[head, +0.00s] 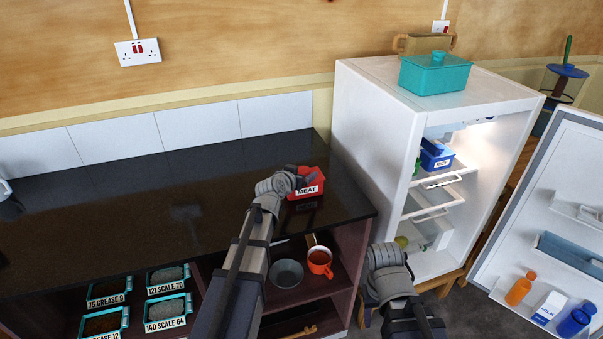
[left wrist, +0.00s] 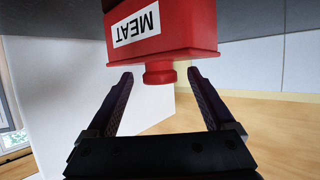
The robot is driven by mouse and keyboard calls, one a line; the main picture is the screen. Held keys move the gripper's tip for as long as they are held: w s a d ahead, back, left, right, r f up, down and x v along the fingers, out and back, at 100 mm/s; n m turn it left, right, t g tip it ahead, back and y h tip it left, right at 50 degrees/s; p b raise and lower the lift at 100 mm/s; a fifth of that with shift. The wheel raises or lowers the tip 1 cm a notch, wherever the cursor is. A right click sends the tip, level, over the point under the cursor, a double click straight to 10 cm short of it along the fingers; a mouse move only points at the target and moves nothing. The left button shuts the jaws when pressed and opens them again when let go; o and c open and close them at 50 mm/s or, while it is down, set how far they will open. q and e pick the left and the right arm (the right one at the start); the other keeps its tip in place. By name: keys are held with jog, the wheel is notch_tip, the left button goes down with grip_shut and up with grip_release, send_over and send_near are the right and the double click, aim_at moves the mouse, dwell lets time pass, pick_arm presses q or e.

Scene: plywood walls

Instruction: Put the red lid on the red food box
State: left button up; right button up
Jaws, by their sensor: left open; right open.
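The red food box (head: 306,190) with its white MEAT label stands on the dark counter near its right end. In the left wrist view, which is upside down, the red box (left wrist: 183,16) carries the red lid (left wrist: 165,55), with its round knob (left wrist: 160,73). The lid appears seated on the box, though its far side is hidden. My left gripper (head: 303,177) is open just above the box. In the left wrist view its fingers (left wrist: 160,78) are on either side of the knob, apart from it. My right gripper (head: 385,255) is empty, low in front of the fridge.
The white fridge (head: 375,120) stands open at right, with a teal lidded box (head: 435,75) on top and a blue box (head: 436,158) inside. Below the counter are a grey bowl (head: 286,274), an orange mug (head: 320,261) and several labelled trays. The counter left of the box is clear.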

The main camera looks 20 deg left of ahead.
pick_arm(q)
jog(key=d+p+v, duration=0.1)
jog(key=p+v, duration=0.2)
jog(key=v, duration=0.5)
jog(key=d+f, duration=0.1)
jog(key=d, duration=0.1)
jog(key=s+d+f+m+g+h, duration=0.1)
jog(key=s+d+f+g, duration=0.1)
jog(key=d, duration=0.1)
jog(key=shift+s+d+f+h, duration=0.15)
jog(key=shift+d+f+h, duration=0.15)
jog(key=shift+d+f, duration=0.05)
jog(key=s+d+f+m+g, duration=0.2)
jog(key=s+d+f+g, duration=0.25)
jog(key=s+d, duration=0.3)
jog(key=s+d+f+g+y, duration=0.1)
jog(key=s+f+g+y, duration=0.1)
jog(key=s, duration=0.6)
jog(key=s+d+f+g+y, duration=0.2)
jog(key=s+g, duration=0.3)
jog(key=s, duration=0.4)
jog(key=shift+d+f, duration=0.3)
jog(key=shift+f, duration=0.45)
jog(key=shift+s, duration=0.1)
